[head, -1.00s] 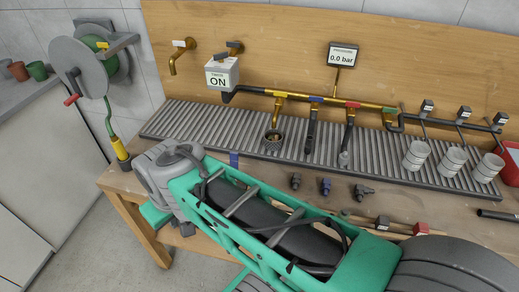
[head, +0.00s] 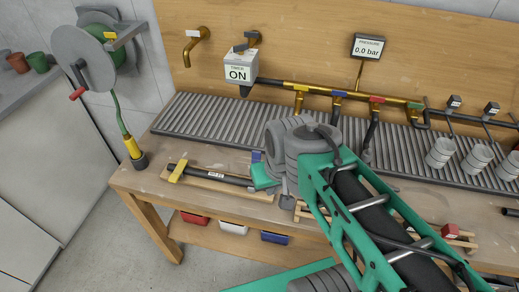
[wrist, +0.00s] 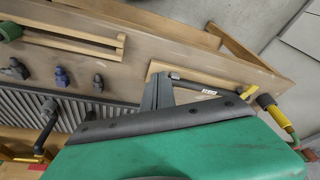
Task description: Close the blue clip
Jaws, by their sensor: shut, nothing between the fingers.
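A blue clip (head: 338,94) sits on the brass manifold, above the second branch in the head view. It is too small to tell whether it is open or shut. A short blue piece (head: 256,156) also shows at the front edge of the ribbed grey mat, partly beside my arm. My gripper (head: 287,194) is low over the bench, near the right end of a wooden tray, well apart from the manifold. In the wrist view its fingers (wrist: 158,91) are together and empty, near the black end of the hose on that tray.
The wooden tray (head: 205,184) holds a black hose with a yellow clip. A blue fitting (wrist: 62,76) stands between dark fittings on the bench. My arm hides much of the bench's middle. A reel (head: 85,55) is at left; the gauge (head: 368,46) reads 0.0 bar.

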